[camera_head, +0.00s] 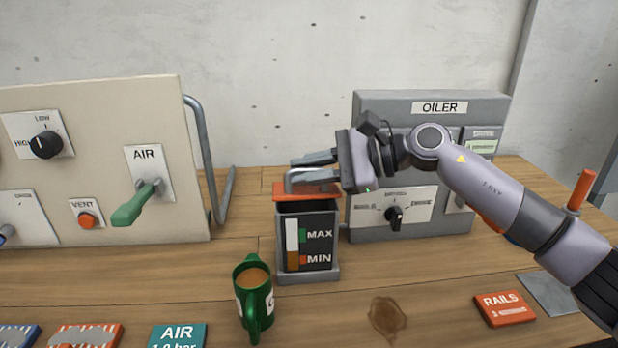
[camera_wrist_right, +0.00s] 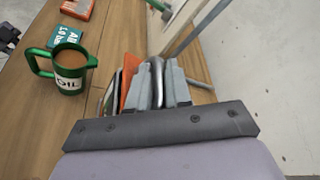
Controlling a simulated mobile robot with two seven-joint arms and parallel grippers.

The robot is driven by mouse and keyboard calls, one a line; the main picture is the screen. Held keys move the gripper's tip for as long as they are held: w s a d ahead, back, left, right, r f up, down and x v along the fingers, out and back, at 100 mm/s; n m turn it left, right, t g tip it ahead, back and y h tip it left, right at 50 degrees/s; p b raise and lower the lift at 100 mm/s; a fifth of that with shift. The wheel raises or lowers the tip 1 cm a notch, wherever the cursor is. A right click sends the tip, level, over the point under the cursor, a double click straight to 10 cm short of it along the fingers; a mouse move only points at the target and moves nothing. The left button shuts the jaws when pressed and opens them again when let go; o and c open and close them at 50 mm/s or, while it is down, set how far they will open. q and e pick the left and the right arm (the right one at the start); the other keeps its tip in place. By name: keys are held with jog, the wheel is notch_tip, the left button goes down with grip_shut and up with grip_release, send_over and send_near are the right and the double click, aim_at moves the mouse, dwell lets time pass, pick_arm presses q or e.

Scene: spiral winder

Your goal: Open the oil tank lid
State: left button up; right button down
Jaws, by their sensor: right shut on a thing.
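The oil tank (camera_head: 307,235) is a dark box with a level gauge marked MAX and MIN, standing on the wooden table. The lid carries a grey metal handle (camera_head: 291,177), which also shows in the right wrist view (camera_wrist_right: 157,78). My right gripper (camera_head: 313,168) reaches in from the right above the lid and is shut on the handle. In the right wrist view the orange lid (camera_wrist_right: 132,84) shows beside the fingers. My left gripper is not in view.
A green mug (camera_head: 254,301) of brown liquid stands in front of the tank. The OILER panel (camera_head: 480,112) is behind right; the AIR panel (camera_head: 95,110) with its green lever (camera_head: 134,205) is left. A brown spill (camera_head: 387,317) and a RAILS block (camera_head: 504,309) lie in front.

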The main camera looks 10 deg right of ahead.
aim_at(307, 186)
jog(key=shift+w+r+m+g+b, duration=0.3)
jog(key=shift+w+r+m+b, duration=0.1)
jog(key=shift+w+m, duration=0.1)
jog(key=shift+w+r+b, duration=0.5)
jog(key=shift+w+b, duration=0.25)
jog(key=c, duration=1.4)
grip_release()
jog(key=shift+d, duration=0.1)
